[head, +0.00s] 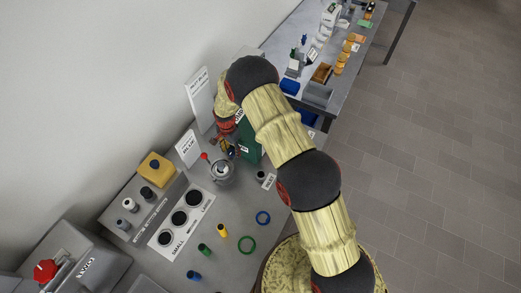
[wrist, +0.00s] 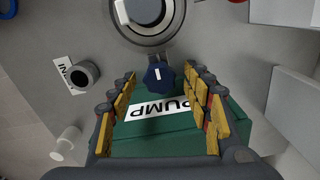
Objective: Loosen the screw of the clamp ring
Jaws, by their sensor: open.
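The screw's dark blue knob (wrist: 158,75) with a white mark shows in the wrist view. It sits at the side of the grey clamp ring (wrist: 148,40), which goes around a round pot with a pale handle on top. In the head view the pot and ring (head: 221,173) stand on the bench. My gripper (wrist: 160,76) is open, its yellow-padded fingers left and right of the knob, with a gap on both sides. In the head view my gripper (head: 227,146) is above the bench beside the pot, partly hidden by my arm.
A green box (wrist: 150,135) labelled PUMP lies below the fingers; it also shows in the head view (head: 249,142). White signs (head: 188,149) stand behind.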

